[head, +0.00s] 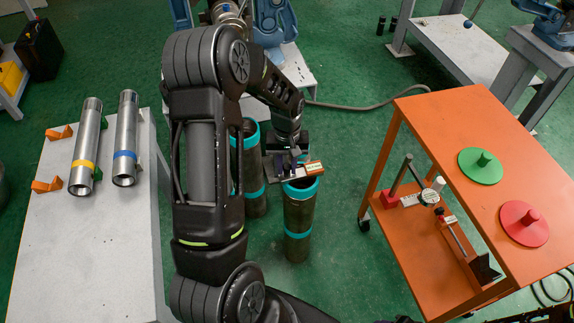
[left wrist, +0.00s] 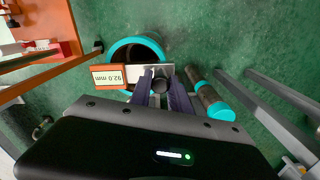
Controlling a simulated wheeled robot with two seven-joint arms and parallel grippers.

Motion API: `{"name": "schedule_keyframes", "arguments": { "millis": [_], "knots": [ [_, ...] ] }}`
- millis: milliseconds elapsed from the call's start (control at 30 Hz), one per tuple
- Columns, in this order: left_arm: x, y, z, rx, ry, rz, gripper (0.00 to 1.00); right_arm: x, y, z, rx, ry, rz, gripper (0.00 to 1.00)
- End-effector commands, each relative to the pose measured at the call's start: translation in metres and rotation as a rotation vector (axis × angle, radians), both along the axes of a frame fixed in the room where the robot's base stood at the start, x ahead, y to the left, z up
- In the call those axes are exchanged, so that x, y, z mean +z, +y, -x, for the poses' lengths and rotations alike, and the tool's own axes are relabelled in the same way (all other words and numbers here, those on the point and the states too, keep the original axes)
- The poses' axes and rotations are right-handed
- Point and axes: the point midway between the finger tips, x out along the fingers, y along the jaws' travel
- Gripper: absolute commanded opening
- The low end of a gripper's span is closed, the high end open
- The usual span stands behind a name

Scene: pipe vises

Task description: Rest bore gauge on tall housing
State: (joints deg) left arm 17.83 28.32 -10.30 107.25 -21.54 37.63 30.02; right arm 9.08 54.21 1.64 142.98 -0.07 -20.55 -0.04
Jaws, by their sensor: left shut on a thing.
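I cannot tell whether gauge and rim touch. A second dark housing (head: 256,190) with teal bands stands to its left, partly hidden by my arm. My right gripper is not in view.
An orange cart (head: 450,120) on the right holds green (head: 480,165) and red (head: 524,222) discs and a dial-gauge stand (head: 428,197). A pale table (head: 120,240) on the left holds two metal pipes (head: 88,150). Blue vises stand behind. Green floor is clear in front of the housing.

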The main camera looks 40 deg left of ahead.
Motion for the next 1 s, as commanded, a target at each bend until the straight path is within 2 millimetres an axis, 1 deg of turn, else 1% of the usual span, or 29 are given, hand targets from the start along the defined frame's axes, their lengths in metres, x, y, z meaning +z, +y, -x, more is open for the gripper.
{"name": "schedule_keyframes", "arguments": {
  "millis": [67,100,367,1000],
  "knots": [
    [-0.0008,0.0001,-0.0007,0.000,-0.002,-0.001,0.00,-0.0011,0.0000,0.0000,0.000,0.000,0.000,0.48],
    [-0.0001,0.0000,-0.0008,0.000,-0.002,-0.001,0.26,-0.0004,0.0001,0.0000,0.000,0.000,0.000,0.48],
    [-0.0004,0.0000,-0.0004,0.000,-0.001,-0.001,0.47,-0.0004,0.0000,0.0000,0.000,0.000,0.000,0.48],
    [0.0014,0.0001,0.0001,0.000,0.000,0.000,0.48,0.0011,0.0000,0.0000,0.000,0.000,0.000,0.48]
  ]
}}
